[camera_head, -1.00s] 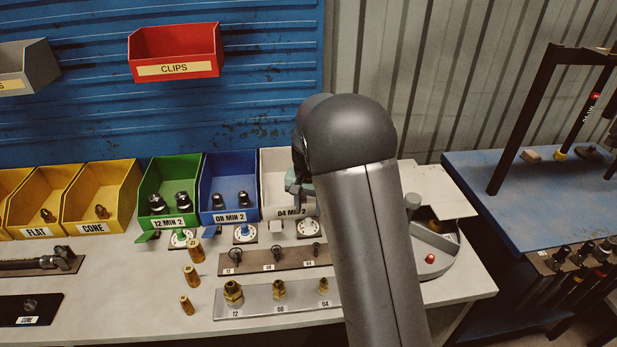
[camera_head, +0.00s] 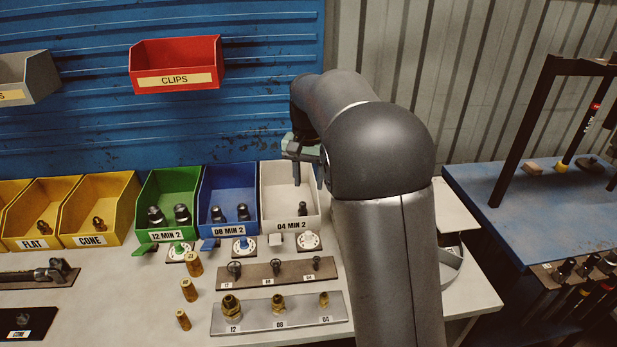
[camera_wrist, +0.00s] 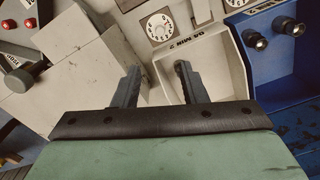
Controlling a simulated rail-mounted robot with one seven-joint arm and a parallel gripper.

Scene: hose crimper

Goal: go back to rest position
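My gripper (camera_head: 312,174) is over the back of the white 04 MIN 2 bin (camera_head: 268,207), partly hidden by my arm. In the wrist view its two dark fingers (camera_wrist: 158,82) stand well apart, with nothing held between them. The white bin (camera_wrist: 239,72) shows beyond and below the fingers there. A small dark fitting (camera_head: 303,209) stands in that bin, and its top also shows beside a finger in the wrist view (camera_wrist: 181,66).
Blue (camera_head: 229,188) and green (camera_head: 170,186) bins with fittings stand left of the white one. A red CLIPS bin (camera_head: 176,78) hangs above. Fitting racks (camera_head: 280,313) and brass pieces (camera_head: 189,291) occupy the bench front. A blue table (camera_head: 480,190) with a black frame stands right.

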